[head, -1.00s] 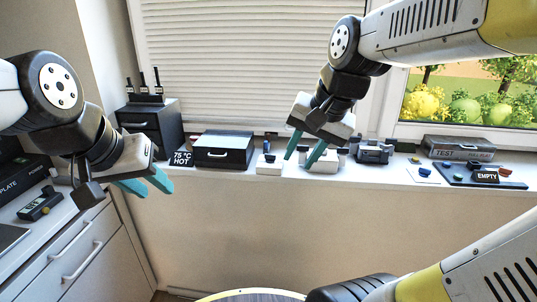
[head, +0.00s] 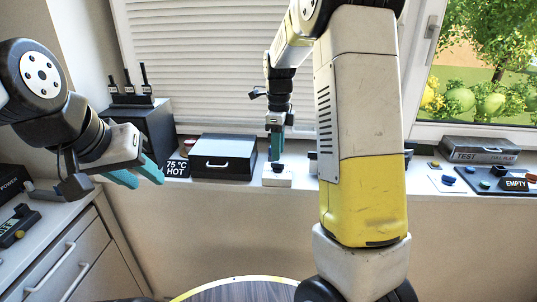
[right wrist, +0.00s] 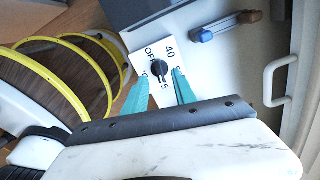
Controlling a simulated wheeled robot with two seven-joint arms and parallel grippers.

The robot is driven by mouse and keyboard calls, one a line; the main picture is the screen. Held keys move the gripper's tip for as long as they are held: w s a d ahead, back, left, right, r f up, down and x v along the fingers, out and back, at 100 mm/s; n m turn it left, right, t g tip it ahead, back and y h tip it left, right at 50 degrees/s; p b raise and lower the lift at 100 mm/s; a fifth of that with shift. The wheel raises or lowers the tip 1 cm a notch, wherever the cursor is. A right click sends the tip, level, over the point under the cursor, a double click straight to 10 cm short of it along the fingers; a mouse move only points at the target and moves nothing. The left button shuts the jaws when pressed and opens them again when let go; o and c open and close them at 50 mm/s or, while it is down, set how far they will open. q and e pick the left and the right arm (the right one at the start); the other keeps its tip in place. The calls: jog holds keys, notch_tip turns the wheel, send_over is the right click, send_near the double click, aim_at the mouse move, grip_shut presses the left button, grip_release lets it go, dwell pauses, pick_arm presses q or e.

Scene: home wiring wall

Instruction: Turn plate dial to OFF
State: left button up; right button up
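A small white dial box (head: 277,180) stands on the sill, with a black knob (head: 278,168) on it. In the right wrist view the dial plate (right wrist: 146,58) shows OFF, 40 and other, partly covered numbers around the black knob (right wrist: 158,67). I cannot tell clearly which mark the knob points at. My right gripper (head: 275,150) points down just above the box; its teal fingers (right wrist: 163,80) are apart, one to each side of the knob in the picture. Contact is not clear. My left gripper (head: 142,176) is open and empty at the left, away from the dial.

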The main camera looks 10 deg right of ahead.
aim_at(278, 163)
jog(key=shift+f, duration=2)
grip_shut()
